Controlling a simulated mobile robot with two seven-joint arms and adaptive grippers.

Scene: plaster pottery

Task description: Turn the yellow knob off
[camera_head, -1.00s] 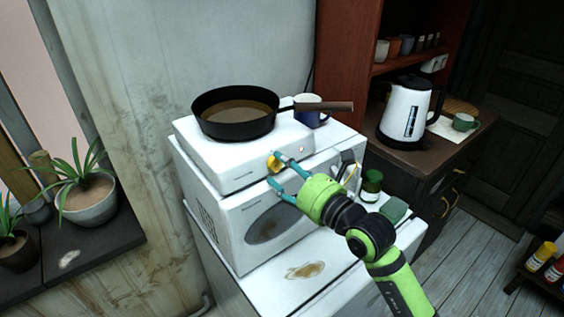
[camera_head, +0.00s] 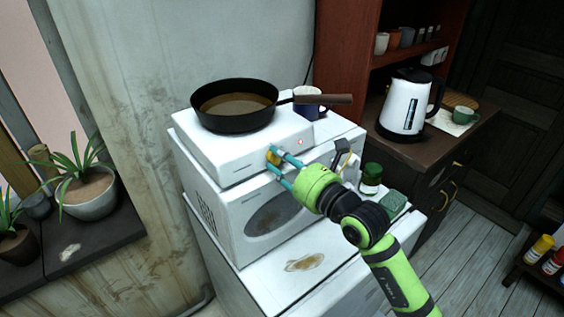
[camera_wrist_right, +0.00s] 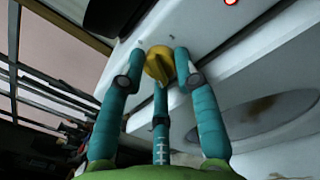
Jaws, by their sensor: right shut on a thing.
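The yellow knob (camera_head: 273,157) is on the front face of the white hot plate (camera_head: 215,158). My right gripper (camera_head: 272,160) reaches it from the lower right, its teal fingers at both sides of the knob. In the right wrist view the knob (camera_wrist_right: 159,64) lies between the fingertips of my gripper (camera_wrist_right: 160,75), which is shut on it. A small red light (camera_head: 300,142) glows on the hot plate to the right of the knob; it also shows in the right wrist view (camera_wrist_right: 231,2). My left gripper is not in view.
A dark frying pan (camera_head: 236,122) sits on the hot plate, its handle pointing right. The hot plate stands on a white microwave (camera_head: 225,218). A blue mug (camera_head: 307,108) is behind, and a green jar (camera_head: 371,176) stands to the right.

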